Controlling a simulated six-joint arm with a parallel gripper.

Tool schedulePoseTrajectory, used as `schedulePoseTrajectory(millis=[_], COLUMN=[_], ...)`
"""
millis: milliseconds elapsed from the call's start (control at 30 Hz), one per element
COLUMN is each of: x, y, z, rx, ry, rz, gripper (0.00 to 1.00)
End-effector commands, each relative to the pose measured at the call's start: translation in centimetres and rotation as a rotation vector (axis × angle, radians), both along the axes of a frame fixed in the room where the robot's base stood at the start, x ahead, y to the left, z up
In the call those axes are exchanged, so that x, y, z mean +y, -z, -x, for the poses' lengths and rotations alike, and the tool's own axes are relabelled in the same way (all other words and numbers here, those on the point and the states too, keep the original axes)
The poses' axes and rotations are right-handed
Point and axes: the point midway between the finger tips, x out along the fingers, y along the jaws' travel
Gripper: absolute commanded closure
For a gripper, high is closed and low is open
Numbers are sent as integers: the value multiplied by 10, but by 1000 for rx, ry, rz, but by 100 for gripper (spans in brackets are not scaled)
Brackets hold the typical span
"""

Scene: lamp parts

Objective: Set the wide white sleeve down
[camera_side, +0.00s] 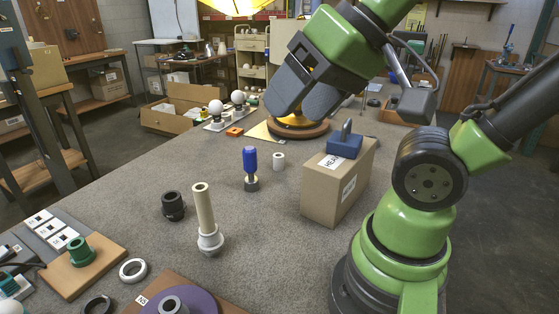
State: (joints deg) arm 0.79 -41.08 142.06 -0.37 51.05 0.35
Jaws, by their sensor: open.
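My gripper (295,108) is open above the middle-back of the table, its dark fingers pointing down in front of a round wooden lamp base (312,132). I see nothing held between the fingers, though they partly hide the yellow part behind them. A short white sleeve (279,161) stands upright on the table, apart from the gripper and below it in the picture. A white ring (133,270) lies flat at the front left. I cannot tell for certain which of these is the wide white sleeve. A cream tube (203,210) stands upright in a white flanged piece (210,242).
A blue-handled tool (250,165) stands beside the short sleeve. A cardboard box (345,180) with a blue weight (345,145) is at the right. A black collar (173,206), a green part on a wooden board (80,252) and a purple disc (195,302) occupy the front left.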

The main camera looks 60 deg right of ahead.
Motion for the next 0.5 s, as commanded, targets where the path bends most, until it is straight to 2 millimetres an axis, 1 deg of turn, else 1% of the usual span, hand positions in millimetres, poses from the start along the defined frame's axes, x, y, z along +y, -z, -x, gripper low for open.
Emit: schedulePoseTrajectory(millis=[67, 167, 200, 267, 300, 367, 400, 467, 500], x=[-8, -28, -38, -56, -69, -90, -105, -128, -144], y=[-2, -4, -4, 0, 3, 11, 18, 30, 40], z=[-15, -45, -59, -81, -94, -114, -126, -142, -152], rx=[18, 49, 63, 84, 99, 120, 134, 157, 172], ry=[37, 108, 140, 189, 219, 265, 292, 335, 361], rz=[16, 48, 64, 85, 100, 118, 132, 148, 158], gripper=[36, 36, 36, 36, 36, 36, 36, 36, 36])
